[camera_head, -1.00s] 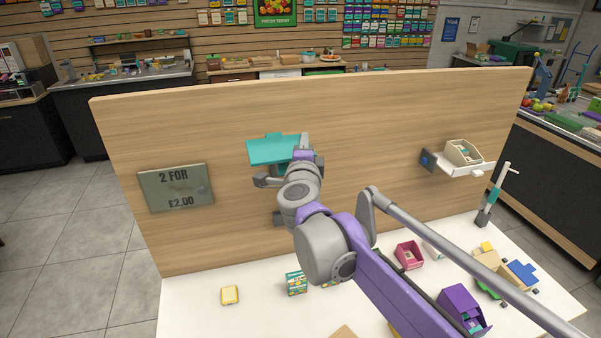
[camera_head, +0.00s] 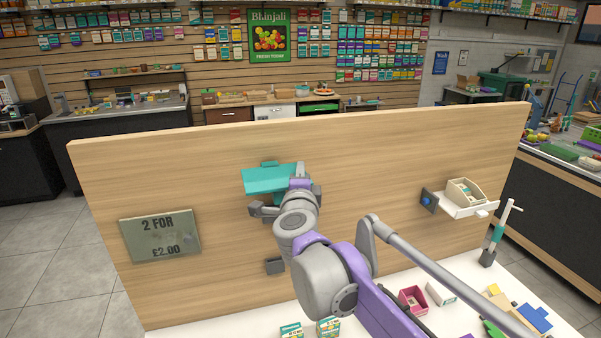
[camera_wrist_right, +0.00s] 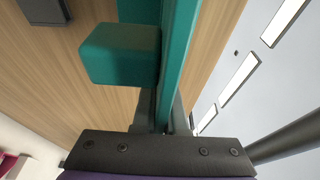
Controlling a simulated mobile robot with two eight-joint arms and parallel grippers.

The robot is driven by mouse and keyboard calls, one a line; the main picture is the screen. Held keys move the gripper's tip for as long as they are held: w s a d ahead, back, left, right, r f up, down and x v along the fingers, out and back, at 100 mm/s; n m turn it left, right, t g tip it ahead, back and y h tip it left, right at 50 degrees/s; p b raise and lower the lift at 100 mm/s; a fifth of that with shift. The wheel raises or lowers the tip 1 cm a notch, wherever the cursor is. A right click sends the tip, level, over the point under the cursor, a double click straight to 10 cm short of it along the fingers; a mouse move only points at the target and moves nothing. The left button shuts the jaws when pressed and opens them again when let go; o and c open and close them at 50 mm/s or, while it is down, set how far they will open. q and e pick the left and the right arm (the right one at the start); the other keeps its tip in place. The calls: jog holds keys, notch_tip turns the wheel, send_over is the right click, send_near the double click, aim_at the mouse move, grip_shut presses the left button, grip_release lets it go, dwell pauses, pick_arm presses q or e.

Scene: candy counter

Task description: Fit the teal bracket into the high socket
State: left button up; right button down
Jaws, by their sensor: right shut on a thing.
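The teal bracket (camera_head: 268,181) is a flat plate with a small tab on its far edge, held in front of the upright wooden panel. My right gripper (camera_head: 287,192) is shut on its right part. In the right wrist view the bracket (camera_wrist_right: 118,54) shows a block-like arm and a long plate running between the fingers. A dark grey block (camera_head: 275,265) on the panel, below the bracket, looks like a socket; a dark block also shows in the right wrist view (camera_wrist_right: 45,8). I cannot make out a high socket; the bracket and gripper cover part of the panel. My left gripper is out of view.
A price sign (camera_head: 161,236) hangs on the panel's left. A white shelf (camera_head: 470,207) with a cream box (camera_head: 463,192) juts out at the right. Boxes and a pink tray (camera_head: 413,300) stand on the white counter below. The panel above the bracket is bare.

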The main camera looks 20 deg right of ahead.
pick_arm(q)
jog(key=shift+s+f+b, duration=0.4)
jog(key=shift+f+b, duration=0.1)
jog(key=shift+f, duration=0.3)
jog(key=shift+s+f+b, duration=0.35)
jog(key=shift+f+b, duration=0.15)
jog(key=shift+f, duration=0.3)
pick_arm(e)
jog(key=shift+f, duration=2.7)
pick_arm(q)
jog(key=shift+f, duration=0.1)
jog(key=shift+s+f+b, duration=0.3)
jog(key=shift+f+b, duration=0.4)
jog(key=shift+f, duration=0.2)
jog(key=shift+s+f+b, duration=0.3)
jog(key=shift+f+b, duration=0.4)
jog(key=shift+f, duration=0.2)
pick_arm(e)
jog(key=shift+f, duration=2.85)
jog(key=c, duration=0.9)
grip_release()
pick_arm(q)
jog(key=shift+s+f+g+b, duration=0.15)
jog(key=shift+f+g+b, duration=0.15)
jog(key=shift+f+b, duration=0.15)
pick_arm(e)
jog(key=v, duration=1.1)
jog(key=shift+r, duration=0.1)
